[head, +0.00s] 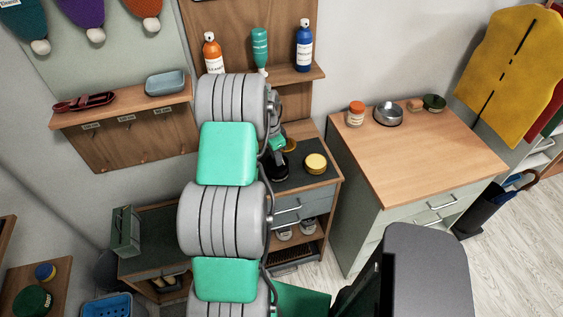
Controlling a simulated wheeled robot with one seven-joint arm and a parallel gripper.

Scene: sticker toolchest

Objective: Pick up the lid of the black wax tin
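The far end of my arm reaches the dark-topped cabinet below the bottle shelf. My gripper (276,166) shows only partly there, a dark shape beside my arm links; its fingers cannot be made out. A small dark and gold round item (290,144) shows just behind it, partly hidden; I cannot tell whether it is the black wax tin or its lid. A yellow round tin (316,163) stands to the right on the same top, apart from the gripper. No black wax tin can be surely made out.
A wooden-topped cabinet (410,150) at right holds an orange-lidded jar (355,114), a metal bowl (388,113) and a dark green tin (434,102). Bottles stand on the shelf (295,77) above. A green and a blue round item lie lower left.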

